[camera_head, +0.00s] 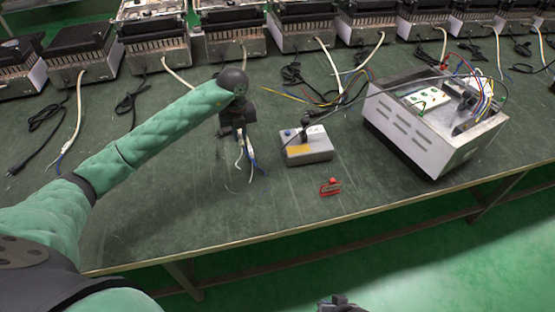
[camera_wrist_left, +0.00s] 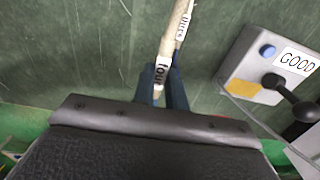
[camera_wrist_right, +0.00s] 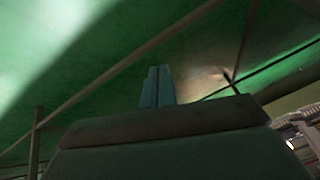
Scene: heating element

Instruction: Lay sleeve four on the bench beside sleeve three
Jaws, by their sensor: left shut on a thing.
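Sleeve four (camera_wrist_left: 161,72) is a small white sleeve with "four" printed on it, on the end of a pale lead. My left gripper (camera_head: 238,133) is shut on it, one dark finger on each side in the left wrist view (camera_wrist_left: 162,88). Sleeve three (camera_wrist_left: 181,29), white with a "three" print, is just beyond it in the left wrist view, on a neighbouring lead. The green bench (camera_head: 210,215) is beneath; I cannot tell whether sleeve four touches it. My right gripper (camera_wrist_right: 158,86) is shut and empty, off the bench's front edge.
A grey box (camera_head: 308,150) with a "GOOD" label, blue button and black lever is right of my left gripper. A red clip-like thing (camera_head: 330,187) lies before it. An open metal unit (camera_head: 430,120) with loose wires stands right. Several heaters line the back.

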